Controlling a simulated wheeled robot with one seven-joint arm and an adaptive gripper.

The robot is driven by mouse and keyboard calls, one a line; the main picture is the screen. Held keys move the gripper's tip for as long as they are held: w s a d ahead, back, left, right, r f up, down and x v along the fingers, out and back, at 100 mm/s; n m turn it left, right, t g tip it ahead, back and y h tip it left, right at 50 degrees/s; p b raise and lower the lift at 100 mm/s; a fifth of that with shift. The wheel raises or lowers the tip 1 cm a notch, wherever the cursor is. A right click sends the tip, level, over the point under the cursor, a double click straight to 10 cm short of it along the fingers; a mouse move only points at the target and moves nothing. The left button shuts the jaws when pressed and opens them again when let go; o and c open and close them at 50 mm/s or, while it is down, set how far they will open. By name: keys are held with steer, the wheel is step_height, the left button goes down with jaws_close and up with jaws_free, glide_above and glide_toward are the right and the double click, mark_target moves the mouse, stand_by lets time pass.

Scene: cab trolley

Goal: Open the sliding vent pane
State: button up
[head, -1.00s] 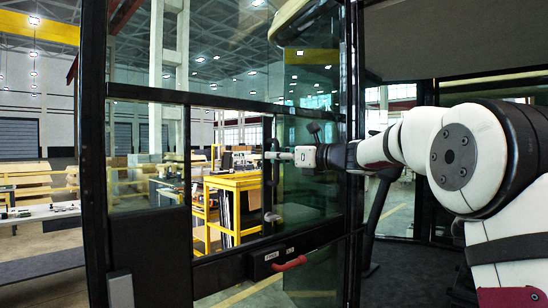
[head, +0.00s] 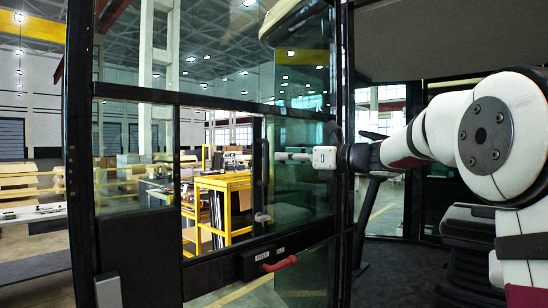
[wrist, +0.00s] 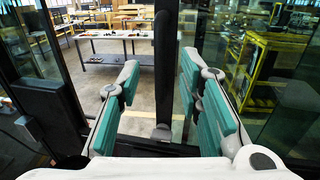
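The sliding vent pane (head: 302,205) is tinted glass in the lower half of the cab door. A clear, untinted gap shows left of its edge, between the pane and a middle post. Its black upright handle (head: 262,165) stands along that edge; the wrist view also shows the handle (wrist: 164,70). My gripper (head: 291,157) is just right of the handle in the head view, with a small gap between them. In the wrist view my gripper (wrist: 160,72) has its teal-padded fingers spread, the handle showing between them. It appears empty; contact is not visible.
A black latch box with a red lever (head: 279,263) sits on the rail below the pane. The door's dark post (head: 342,120) stands beside my wrist. A seat (head: 470,225) is at the right. A yellow cart (head: 225,200) and benches are outside.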

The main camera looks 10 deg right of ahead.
steer(key=shift+v, duration=2.25)
steer(key=s+a+f+n+g+h, duration=0.2)
steer(key=s+a+f+n+g, duration=0.1)
steer(key=s+a+f+n, duration=0.4)
steer(key=s+a+f+n+g+h, duration=0.25)
steer(key=s+a+f+n, duration=0.2)
steer(key=s, duration=0.45)
steer(key=s+d+f+n+g+h, duration=0.1)
steer(key=s+d+f+n+h, duration=0.1)
steer(key=s+f+n, duration=0.5)
steer(key=s+d+f+n+g+h, duration=0.1)
steer(key=s+d+f+n+h, duration=0.2)
steer(key=s, duration=1.1)
step_height(320, 180, down, 4)
steer(key=n+h, duration=0.2)
steer(key=n, duration=0.4)
steer(key=shift+s+d+g, duration=0.25)
steer(key=shift+s+g, duration=0.1)
steer(key=shift+n, duration=0.25)
